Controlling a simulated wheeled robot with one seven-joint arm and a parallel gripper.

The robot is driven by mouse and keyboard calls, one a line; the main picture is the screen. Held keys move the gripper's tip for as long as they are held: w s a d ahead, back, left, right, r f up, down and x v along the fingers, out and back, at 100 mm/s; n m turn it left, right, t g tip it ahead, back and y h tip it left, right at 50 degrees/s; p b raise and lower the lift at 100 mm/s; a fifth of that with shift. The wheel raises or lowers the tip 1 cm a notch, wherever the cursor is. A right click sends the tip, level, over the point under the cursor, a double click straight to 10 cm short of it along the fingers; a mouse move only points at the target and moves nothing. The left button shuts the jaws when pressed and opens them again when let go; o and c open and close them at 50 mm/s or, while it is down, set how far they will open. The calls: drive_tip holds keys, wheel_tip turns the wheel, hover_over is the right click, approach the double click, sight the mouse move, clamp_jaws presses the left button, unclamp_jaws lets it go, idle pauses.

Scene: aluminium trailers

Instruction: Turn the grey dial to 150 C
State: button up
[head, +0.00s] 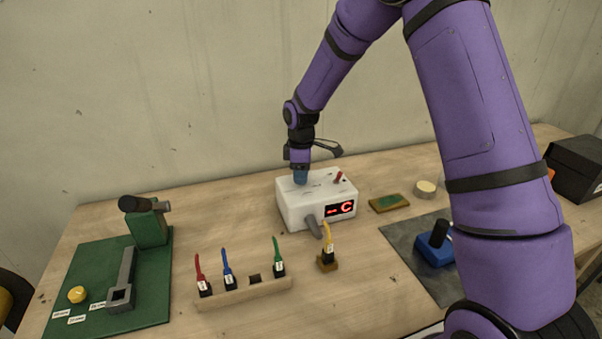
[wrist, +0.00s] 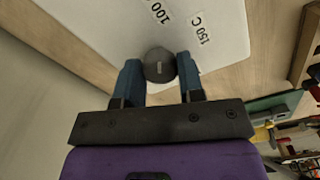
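The white box (head: 296,207) stands on the bench, its red display (head: 341,209) showing dashes and a C. My gripper (head: 300,178) points down over the box's back left part. In the wrist view, the round grey dial (wrist: 159,65) lies between the two blue fingertips of my gripper (wrist: 158,68), one on each side. The fingers look very close to the dial, but I cannot tell whether they press on it. The labels "100" (wrist: 160,13) and "150 C" (wrist: 202,28) lie beyond the dial. The gripper hides the dial in the head view.
A red switch (head: 339,177) and a grey lever (head: 314,227) are on the box. A green mat (head: 151,294) lies left; a grey mat (head: 402,237) with a blue block (head: 433,250) lies right.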

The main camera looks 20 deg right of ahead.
drive_tip(key=shift+c, duration=1.3)
drive_tip(key=shift+m, duration=0.3)
drive_tip(key=m, duration=1.1)
drive_tip(key=shift+m, duration=0.3)
drive_tip(key=o, duration=0.9)
